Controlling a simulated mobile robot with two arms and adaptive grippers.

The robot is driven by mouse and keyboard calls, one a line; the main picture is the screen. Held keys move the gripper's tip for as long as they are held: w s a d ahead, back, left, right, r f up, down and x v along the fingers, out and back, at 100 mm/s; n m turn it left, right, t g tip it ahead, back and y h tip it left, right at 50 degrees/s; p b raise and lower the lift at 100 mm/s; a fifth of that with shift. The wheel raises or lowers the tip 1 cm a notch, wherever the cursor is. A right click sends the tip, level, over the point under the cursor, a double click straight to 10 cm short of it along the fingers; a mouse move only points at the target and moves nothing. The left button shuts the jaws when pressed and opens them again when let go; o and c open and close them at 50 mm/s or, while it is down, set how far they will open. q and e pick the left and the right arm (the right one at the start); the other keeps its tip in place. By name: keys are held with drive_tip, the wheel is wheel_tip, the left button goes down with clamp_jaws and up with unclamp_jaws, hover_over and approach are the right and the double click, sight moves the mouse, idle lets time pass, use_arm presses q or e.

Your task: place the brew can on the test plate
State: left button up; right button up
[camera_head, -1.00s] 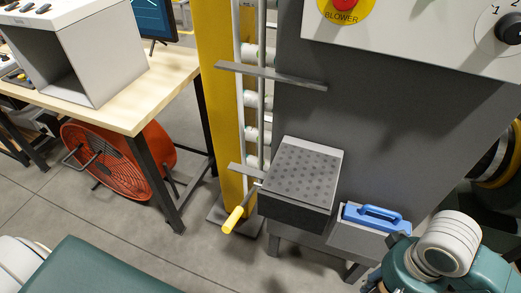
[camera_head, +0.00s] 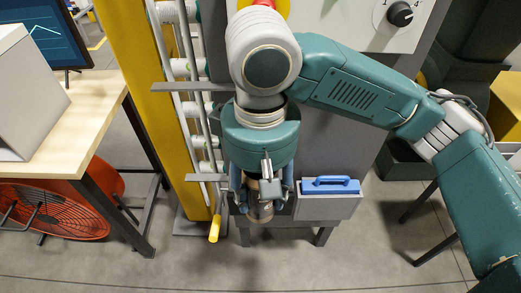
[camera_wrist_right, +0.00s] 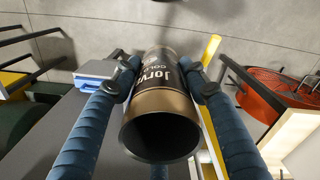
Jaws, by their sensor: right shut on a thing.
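My right gripper (camera_head: 262,192) is shut on the brew can (camera_head: 262,211) in front of the grey machine, near the lower middle of the head view. In the right wrist view the can (camera_wrist_right: 162,105) is held between the two blue fingers. It is dark with pale lettering and a bronze band, and its dark round end faces the camera. The dark, dotted test plate, seen in the earlier head view, is now hidden behind my right arm and gripper, so I cannot tell the gap between can and plate. My left gripper is not in view.
A blue-handled block (camera_head: 330,186) sits on a grey ledge (camera_head: 328,208) right of the gripper. A yellow crank handle (camera_head: 214,229) and yellow post (camera_head: 150,100) stand to its left. A wooden table (camera_head: 75,135) and orange fan (camera_head: 60,208) are farther left. The floor in front is clear.

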drive_tip(key=w+p, duration=0.4)
drive_tip(key=w, duration=1.3)
wheel_tip(320, 180, down, 6)
drive_tip(key=shift+d+f+p, duration=0.1)
drive_tip(key=shift+f+p, duration=0.1)
drive_tip(key=shift+p, duration=1.05)
drive_tip(key=shift+w+f+p, duration=0.15)
drive_tip(key=shift+w+p, duration=0.05)
drive_tip(key=shift+p, duration=0.15)
drive_tip(key=shift+f, duration=0.25)
drive_tip(key=o, duration=0.7)
drive_tip(key=shift+f, duration=0.1)
drive_tip(key=shift+o, duration=0.2)
